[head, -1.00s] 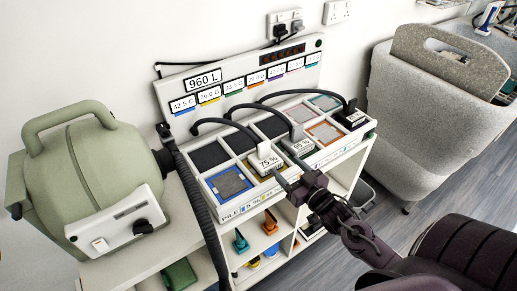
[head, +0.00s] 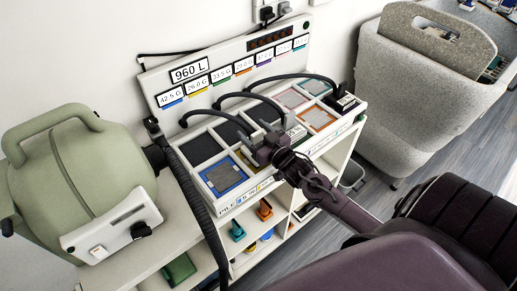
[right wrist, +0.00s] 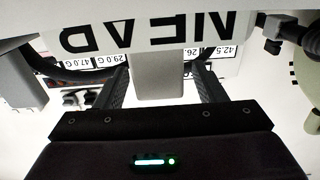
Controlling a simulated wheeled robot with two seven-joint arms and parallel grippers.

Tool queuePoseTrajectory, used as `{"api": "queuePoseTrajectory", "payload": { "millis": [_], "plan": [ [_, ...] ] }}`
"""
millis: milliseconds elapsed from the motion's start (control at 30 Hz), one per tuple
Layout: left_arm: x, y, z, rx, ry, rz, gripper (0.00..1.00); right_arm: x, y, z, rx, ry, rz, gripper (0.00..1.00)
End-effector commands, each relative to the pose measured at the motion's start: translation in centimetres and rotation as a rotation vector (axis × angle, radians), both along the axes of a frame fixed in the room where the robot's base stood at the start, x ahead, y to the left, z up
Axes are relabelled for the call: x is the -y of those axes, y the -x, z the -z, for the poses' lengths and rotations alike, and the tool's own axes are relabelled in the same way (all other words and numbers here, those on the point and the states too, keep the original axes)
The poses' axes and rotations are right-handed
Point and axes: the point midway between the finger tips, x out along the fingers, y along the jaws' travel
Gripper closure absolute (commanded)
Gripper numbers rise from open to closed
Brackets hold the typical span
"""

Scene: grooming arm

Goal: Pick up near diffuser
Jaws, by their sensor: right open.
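The near diffuser appears in the right wrist view as a white body with large upside-down black letters (right wrist: 140,32), seemingly NEAR, and a plain grey-beige stem (right wrist: 158,82) below them. My right gripper (right wrist: 160,72) is open, with one finger on each side of this stem. I cannot tell whether either finger touches it. In the head view my right gripper (head: 257,143) is over the front row of the tray, hiding most of the block labelled 75% earlier. A similar block labelled 95% (head: 297,131) stands just right of it. My left gripper is not in view.
The compartment tray (head: 232,203) tops a white shelf unit, with black hoses (head: 215,112) arching over it. A label board (head: 188,72) stands behind. A green canister (head: 75,175) with a thick hose stands left, a grey bin (head: 410,100) right. Floor shows at right.

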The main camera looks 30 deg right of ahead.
Motion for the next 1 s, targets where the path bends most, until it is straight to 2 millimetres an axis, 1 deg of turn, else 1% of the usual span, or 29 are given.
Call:
{"api": "queuePoseTrajectory", "payload": {
  "millis": [33,167,367,633,667,1000],
  "plan": [
    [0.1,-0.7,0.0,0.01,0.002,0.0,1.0,0.0,0.0,0.1,-0.001,0.0,0.0,0.36],
    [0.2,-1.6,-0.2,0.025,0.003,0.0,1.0,0.0,0.0,0.1,-0.001,0.0,0.0,0.36],
    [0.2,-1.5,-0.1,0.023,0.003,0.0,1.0,0.0,0.0,0.1,-0.001,-0.001,0.0,0.63],
    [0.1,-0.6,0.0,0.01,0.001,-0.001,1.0,0.0,0.0,0.1,-0.001,0.0,0.0,0.98],
    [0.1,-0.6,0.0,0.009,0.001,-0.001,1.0,0.0,0.0,0.1,-0.001,0.0,0.0,1.0],
    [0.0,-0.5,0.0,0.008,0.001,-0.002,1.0,0.0,0.0,-0.2,0.003,0.0,0.0,1.0]
  ]
}}
